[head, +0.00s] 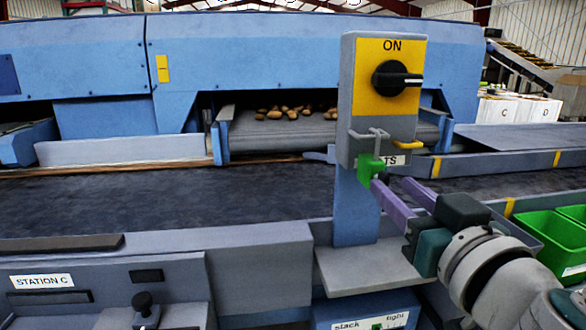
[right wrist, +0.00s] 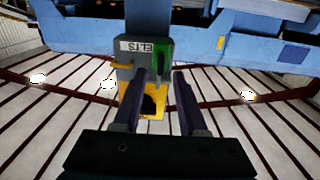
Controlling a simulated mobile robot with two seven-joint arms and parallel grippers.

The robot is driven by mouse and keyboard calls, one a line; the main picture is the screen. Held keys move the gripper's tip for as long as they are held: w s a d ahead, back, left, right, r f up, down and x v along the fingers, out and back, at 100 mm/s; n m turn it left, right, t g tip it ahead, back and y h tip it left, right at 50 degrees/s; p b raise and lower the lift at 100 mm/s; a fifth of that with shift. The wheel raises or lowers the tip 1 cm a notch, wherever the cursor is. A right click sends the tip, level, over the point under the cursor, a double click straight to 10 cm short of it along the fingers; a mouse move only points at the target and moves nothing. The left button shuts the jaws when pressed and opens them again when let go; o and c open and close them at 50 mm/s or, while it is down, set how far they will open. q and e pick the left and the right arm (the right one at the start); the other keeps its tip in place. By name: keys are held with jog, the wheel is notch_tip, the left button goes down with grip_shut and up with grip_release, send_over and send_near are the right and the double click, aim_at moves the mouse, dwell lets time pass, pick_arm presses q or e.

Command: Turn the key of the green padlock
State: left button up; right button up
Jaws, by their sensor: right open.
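The green padlock (head: 368,168) hangs from a grey hasp (head: 372,137) at the lower edge of the grey switch box (head: 347,110). My right gripper (head: 391,184) is open, its two purple-grey fingers pointing up and left with the tips just below and right of the padlock. In the right wrist view, which is upside down, the padlock (right wrist: 161,60) shows just beyond and between the fingertips of the gripper (right wrist: 160,77). Nothing is between the fingers. I cannot make out a key. My left gripper is not in view.
A dark belt (head: 180,200) runs behind. Green bins (head: 553,238) stand right of my arm.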

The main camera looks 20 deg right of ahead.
jog(key=shift+x, duration=1.4)
jog(key=shift+c, duration=0.3)
grip_shut()
